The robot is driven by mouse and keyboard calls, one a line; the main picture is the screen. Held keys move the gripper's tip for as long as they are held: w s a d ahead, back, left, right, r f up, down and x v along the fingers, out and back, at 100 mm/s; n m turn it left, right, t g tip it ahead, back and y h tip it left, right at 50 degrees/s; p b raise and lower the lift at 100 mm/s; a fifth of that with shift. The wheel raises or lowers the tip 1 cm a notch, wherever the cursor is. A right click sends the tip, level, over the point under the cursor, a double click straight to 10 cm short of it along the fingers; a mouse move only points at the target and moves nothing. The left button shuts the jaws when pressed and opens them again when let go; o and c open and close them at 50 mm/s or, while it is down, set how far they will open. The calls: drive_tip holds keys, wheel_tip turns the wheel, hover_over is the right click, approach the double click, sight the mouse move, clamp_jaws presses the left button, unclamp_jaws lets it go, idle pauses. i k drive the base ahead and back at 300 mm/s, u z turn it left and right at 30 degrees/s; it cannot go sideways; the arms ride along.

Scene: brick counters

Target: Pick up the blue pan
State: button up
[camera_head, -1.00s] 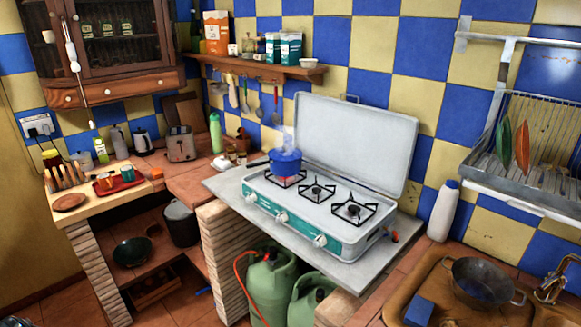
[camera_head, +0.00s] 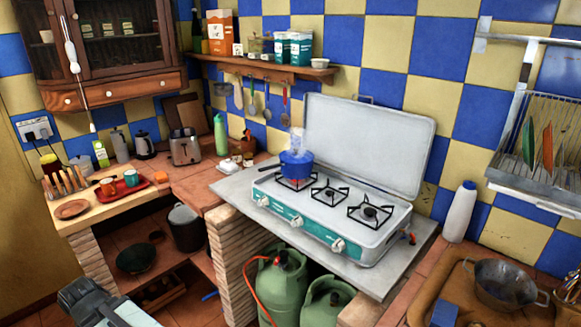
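The blue pan (camera_head: 296,164) sits upright on the left burner of the white and teal camping stove (camera_head: 318,222). Its dark handle points left, and steam rises from it. Part of my arm's grey end, my gripper (camera_head: 108,304), shows at the bottom left edge of the view. It is far from the pan, to its lower left and nearer the camera. The frame cuts it off, and its fingers are not clear enough to tell open from shut. Nothing of mine touches the pan.
The stove's raised lid (camera_head: 368,140) stands behind the burners. A wooden shelf (camera_head: 262,70) with hanging utensils is above. Green gas bottles (camera_head: 282,290) stand below the counter. A red tray (camera_head: 124,190) lies on the left counter. The stove's other two burners are empty.

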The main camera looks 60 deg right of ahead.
sight(290, 172)
drive_tip(key=i, duration=0.85)
drive_tip(key=u, duration=0.05)
